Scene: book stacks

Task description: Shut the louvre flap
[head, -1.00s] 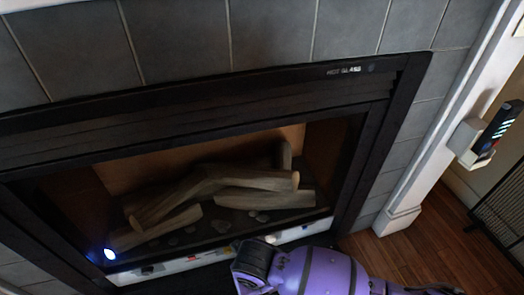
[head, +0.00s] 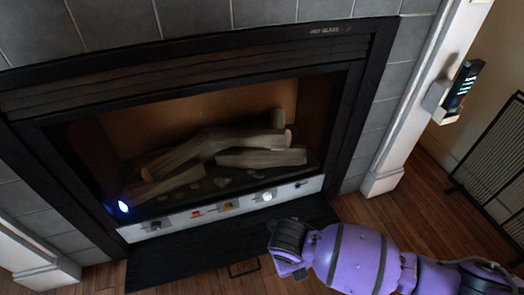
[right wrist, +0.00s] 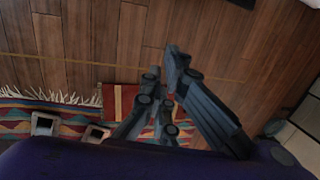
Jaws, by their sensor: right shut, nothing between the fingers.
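The louvre flap (head: 190,262) is a black slatted panel below the fireplace in the head view. It is folded down and out from the control strip, with a thin wire handle (head: 243,268) at its front edge. My right gripper (head: 274,250) is dark, on a purple arm, and appears in front of the flap's right part, near the handle; I cannot tell whether it touches. In the right wrist view its fingers (right wrist: 162,80) are together and empty, over wooden floor. My left gripper is out of view.
The fireplace holds logs (head: 220,150) behind glass, above a pale control strip (head: 222,207) with knobs. A black mesh screen (head: 492,165) stands at right. A striped rug (right wrist: 60,120) lies on the floor in the wrist view. Bare wood floor (head: 375,212) is clear at the right.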

